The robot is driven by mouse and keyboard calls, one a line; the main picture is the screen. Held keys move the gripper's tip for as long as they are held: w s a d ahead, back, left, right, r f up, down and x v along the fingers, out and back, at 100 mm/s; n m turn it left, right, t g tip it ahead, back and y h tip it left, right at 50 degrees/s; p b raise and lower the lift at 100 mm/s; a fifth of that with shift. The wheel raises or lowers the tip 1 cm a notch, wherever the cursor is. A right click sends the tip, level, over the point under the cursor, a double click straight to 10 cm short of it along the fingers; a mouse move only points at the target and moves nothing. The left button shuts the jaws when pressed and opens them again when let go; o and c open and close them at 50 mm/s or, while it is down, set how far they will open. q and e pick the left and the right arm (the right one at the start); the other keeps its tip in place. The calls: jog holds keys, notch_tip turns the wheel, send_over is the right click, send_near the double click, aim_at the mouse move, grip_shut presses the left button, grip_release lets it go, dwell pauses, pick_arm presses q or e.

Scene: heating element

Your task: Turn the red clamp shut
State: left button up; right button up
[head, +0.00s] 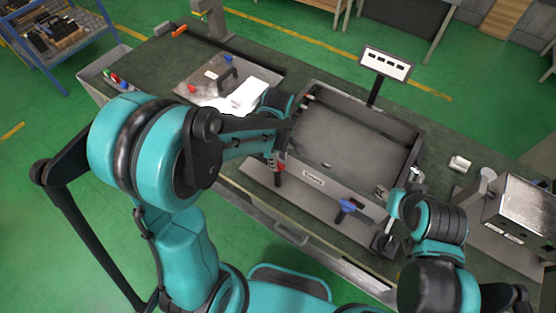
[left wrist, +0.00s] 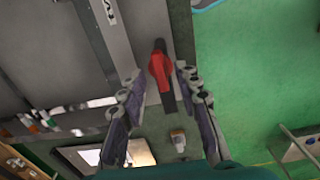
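The red clamp (left wrist: 160,69) shows in the left wrist view as a red handle with a black bar, at the front edge of the grey heating box. In the head view it (head: 280,167) is partly hidden by my left gripper. My left gripper (left wrist: 158,76) is open, with one finger on each side of the red clamp; I see gaps between fingers and handle. It also shows in the head view (head: 277,157). My right gripper (head: 400,184) is at the box's right front corner; its fingers are too small to judge.
The grey open-topped heating box (head: 312,180) stands on the dark green workbench (head: 155,65). A blue clamp (head: 348,208) is on its front, to the right. A plate (head: 190,80) with small coloured parts lies to the left. A metal box (head: 525,208) stands at far right.

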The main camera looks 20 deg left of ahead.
pick_arm(q)
jog(key=shift+f, duration=0.35)
grip_shut()
